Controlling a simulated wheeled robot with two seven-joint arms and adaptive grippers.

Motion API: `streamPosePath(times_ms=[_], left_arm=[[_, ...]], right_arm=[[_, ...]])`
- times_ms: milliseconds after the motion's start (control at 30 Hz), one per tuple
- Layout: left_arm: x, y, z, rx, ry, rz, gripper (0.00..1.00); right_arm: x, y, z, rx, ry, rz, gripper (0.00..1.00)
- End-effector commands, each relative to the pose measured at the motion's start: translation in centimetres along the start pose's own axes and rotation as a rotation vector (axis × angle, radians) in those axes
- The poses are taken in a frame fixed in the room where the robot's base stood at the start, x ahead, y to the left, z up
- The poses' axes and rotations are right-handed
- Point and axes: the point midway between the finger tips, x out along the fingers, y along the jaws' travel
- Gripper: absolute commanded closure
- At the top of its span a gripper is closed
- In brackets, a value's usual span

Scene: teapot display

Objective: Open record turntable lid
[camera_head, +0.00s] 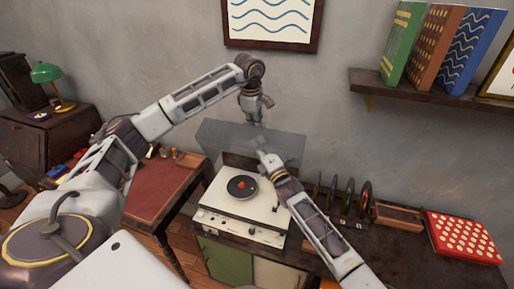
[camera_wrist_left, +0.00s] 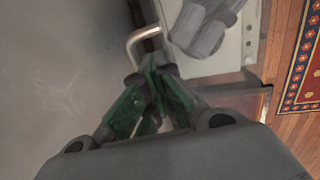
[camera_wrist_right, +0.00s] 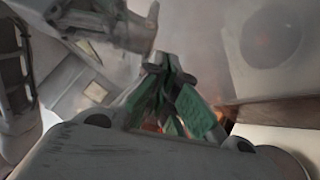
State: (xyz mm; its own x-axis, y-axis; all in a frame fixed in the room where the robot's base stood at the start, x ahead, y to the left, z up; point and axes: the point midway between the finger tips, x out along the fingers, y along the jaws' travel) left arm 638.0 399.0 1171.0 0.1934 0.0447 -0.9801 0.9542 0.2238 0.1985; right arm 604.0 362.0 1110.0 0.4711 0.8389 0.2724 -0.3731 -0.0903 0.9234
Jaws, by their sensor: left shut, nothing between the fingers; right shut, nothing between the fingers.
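The record turntable (camera_head: 222,207) is a white box on the dark cabinet, with a black record (camera_head: 242,188) with a red centre on its platter. Its smoky see-through lid (camera_head: 225,138) stands raised at the back, tilted up near the wall. My left gripper (camera_head: 257,121) is shut and empty at the lid's top edge; its green fingers show in the left wrist view (camera_wrist_left: 158,75). My right gripper (camera_head: 263,155) is shut and empty at the lid's lower middle, above the record; it also shows in the right wrist view (camera_wrist_right: 170,62). Contact with the lid is unclear.
Upright discs in a rack (camera_head: 347,200), a wooden tray (camera_head: 397,216) and a red spotted box (camera_head: 462,238) stand right of the turntable. A desk (camera_head: 150,190) is at left. A shelf with books (camera_head: 435,92) and a picture (camera_head: 272,22) are on the wall.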

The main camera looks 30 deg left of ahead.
Motion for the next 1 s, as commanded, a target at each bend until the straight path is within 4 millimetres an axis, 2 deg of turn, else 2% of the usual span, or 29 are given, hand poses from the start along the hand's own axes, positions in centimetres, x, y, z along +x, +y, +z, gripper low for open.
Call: streamPosePath(times_ms=[33,133,267,533,667,900,967,1000], left_arm=[[0.8,-0.2,-0.3,-0.004,0.010,-0.009,1.00],[0.8,-0.1,-0.4,-0.005,0.010,-0.009,0.98],[0.8,-0.1,-0.4,-0.006,0.011,-0.008,0.82],[0.0,-0.1,-0.5,-0.007,0.011,-0.005,0.82],[-1.4,0.0,-0.5,-0.007,0.011,-0.001,0.82],[-5.6,0.1,-0.4,-0.007,0.005,0.015,0.81],[-6.5,0.1,-0.3,-0.006,0.003,0.016,0.70],[-7.0,0.0,-0.2,-0.006,0.004,0.014,0.70]], right_arm=[[0.0,-0.1,-0.1,0.000,0.000,0.000,1.00],[0.0,0.0,-0.1,0.000,0.001,0.001,1.00],[0.0,0.0,-0.1,0.000,0.001,0.001,1.00],[0.0,0.0,-0.1,0.000,0.001,0.001,1.00],[0.0,0.0,-0.1,0.000,0.001,0.001,1.00],[0.0,0.1,-0.1,0.000,0.001,0.001,1.00],[0.0,0.1,-0.1,0.000,0.001,0.002,1.00],[0.0,0.1,-0.1,0.000,0.001,0.002,1.00]])
